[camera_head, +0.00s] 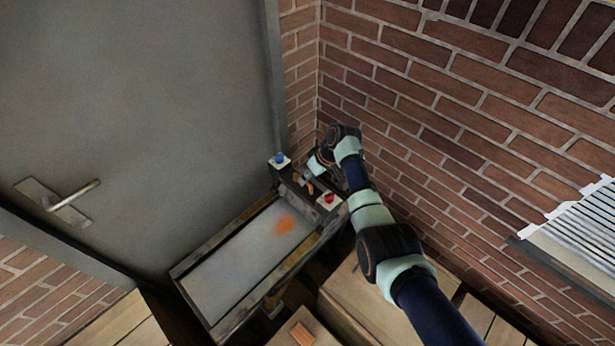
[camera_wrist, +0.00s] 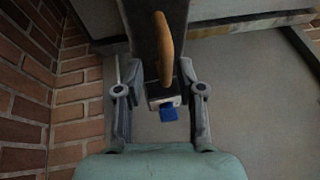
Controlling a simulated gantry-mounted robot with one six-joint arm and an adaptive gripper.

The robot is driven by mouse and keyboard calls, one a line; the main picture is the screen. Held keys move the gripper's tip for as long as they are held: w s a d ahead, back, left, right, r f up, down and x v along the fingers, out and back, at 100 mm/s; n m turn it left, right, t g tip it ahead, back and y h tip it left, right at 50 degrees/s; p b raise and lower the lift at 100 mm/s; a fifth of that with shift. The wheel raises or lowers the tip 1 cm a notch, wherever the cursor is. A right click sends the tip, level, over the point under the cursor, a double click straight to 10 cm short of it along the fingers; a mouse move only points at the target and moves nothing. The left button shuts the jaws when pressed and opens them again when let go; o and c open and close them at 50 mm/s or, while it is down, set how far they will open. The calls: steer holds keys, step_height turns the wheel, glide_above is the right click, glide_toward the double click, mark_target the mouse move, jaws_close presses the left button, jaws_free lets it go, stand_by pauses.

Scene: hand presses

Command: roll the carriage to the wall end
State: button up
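The press carriage (camera_head: 290,180) is a dark crossbar near the brick-wall end of the press bed (camera_head: 235,262). It has a blue knob (camera_head: 280,159) at its left end and a red knob (camera_head: 328,198) at its right end. My gripper (camera_head: 313,172) is at the carriage's wall side, small and partly hidden by my arm. In the wrist view, my gripper (camera_wrist: 160,66) has its fingers spread apart. A curved wooden handle (camera_wrist: 162,45) shows between the fingertips with clear gaps on both sides. The blue knob (camera_wrist: 169,111) shows below it. I cannot tell whether a finger touches the carriage.
A brick wall (camera_head: 420,100) stands close behind and right of my arm. A grey door (camera_head: 140,120) with a lever handle (camera_head: 70,200) borders the press on the left. Wooden boxes (camera_head: 365,300) stand to the right of the press.

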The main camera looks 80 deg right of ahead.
steer(key=v, duration=1.2)
steer(key=shift+w+a, duration=0.1)
